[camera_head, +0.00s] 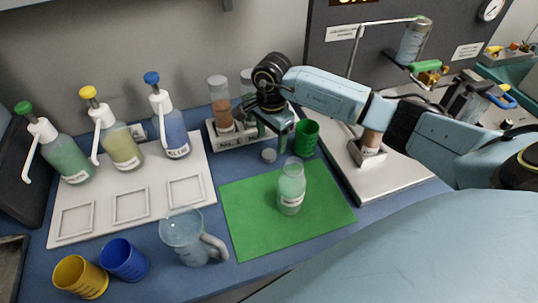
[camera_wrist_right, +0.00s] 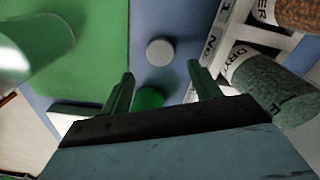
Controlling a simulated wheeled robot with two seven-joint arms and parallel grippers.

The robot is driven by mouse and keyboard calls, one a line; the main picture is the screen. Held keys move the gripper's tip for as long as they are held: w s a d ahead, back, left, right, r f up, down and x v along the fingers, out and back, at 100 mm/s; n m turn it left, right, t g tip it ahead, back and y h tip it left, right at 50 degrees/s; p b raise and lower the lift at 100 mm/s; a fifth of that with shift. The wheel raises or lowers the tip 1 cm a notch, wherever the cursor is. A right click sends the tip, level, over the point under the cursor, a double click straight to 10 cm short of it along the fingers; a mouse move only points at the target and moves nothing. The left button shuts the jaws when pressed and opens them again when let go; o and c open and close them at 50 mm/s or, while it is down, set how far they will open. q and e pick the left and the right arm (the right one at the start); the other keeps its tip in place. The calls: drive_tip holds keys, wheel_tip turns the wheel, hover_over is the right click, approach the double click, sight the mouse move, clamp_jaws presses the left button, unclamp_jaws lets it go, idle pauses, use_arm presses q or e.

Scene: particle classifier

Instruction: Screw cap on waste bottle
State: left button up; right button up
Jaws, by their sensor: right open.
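The waste bottle (camera_head: 291,190), clear with pale green contents and a white label, stands upright on the green mat (camera_head: 245,215). Its top looks uncapped. In the right wrist view it is partly seen at the left (camera_wrist_right: 30,40). A small grey round cap (camera_head: 269,155) lies flat on the blue table just behind the mat; it also shows in the right wrist view (camera_wrist_right: 160,52), ahead of and between the fingertips. My right gripper (camera_head: 279,140) is open and empty, above and behind the cap. My left gripper is not in view.
A green cup (camera_head: 306,138) stands right beside my right gripper. A rack (camera_head: 240,138) with jars is at its left. A glass pitcher (camera_head: 187,238) stands left of the mat, near a blue cup (camera_head: 125,260) and yellow cup (camera_head: 80,278). Pump bottles stand on a white tray (camera_head: 200,160).

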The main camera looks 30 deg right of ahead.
sight(269, 153)
drive_tip(key=f, duration=0.5)
drive_tip(key=shift+a+f, duration=0.1)
drive_tip(key=shift+a, duration=0.25)
drive_tip(key=c, duration=1.1)
drive_tip(key=shift+o, duration=0.2)
wheel_tip(269, 153, up, 10)
